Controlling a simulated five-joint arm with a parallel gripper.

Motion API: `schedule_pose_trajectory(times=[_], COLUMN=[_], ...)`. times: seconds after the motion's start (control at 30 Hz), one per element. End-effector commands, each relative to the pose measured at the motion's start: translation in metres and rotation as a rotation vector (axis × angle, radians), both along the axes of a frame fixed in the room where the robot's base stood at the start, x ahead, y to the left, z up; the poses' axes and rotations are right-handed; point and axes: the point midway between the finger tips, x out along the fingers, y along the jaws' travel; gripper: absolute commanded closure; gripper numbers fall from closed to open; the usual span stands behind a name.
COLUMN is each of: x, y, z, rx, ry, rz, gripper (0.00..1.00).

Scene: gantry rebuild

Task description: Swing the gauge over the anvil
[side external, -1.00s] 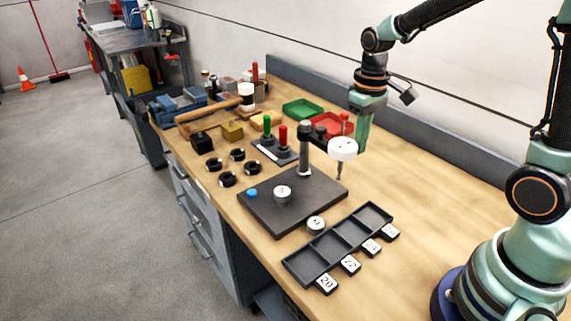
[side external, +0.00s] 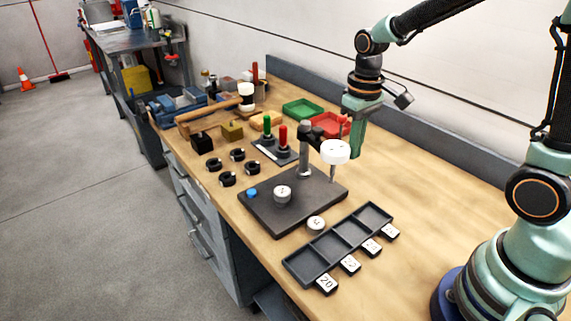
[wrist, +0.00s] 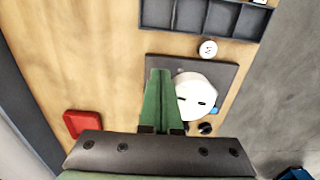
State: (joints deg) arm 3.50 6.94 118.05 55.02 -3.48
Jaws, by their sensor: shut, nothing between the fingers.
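The gauge (side external: 335,151) is a white round head with a thin probe below it, carried on a dark arm from a post (side external: 305,150). It hangs over the right part of a dark base plate (side external: 250,212). A white-topped disc (side external: 282,191) stands on the plate left of the probe; whether the anvil is beneath it, I cannot tell. My gripper (side external: 356,152) has green fingers, shut and empty, just right of the gauge head. In the wrist view the fingers (wrist: 160,75) lie right beside the gauge (wrist: 196,98); contact is unclear.
A second white disc (side external: 316,223) lies on the bench before the plate, near a dark compartment tray (side external: 325,246) with numbered tags. Black rings (side external: 228,179) lie left. Red (side external: 331,124) and green trays (side external: 303,109) sit behind.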

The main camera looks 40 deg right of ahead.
Motion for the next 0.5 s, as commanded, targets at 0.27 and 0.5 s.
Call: schedule_pose_trajectory(times=[0.27,0.5], x=[0.0,0.0], y=[0.003,0.013], z=[0.0,0.0], rx=[0.0,0.0], ry=[0.0,-0.001], rz=[0.001,0.002], gripper=[1.0,1.0])
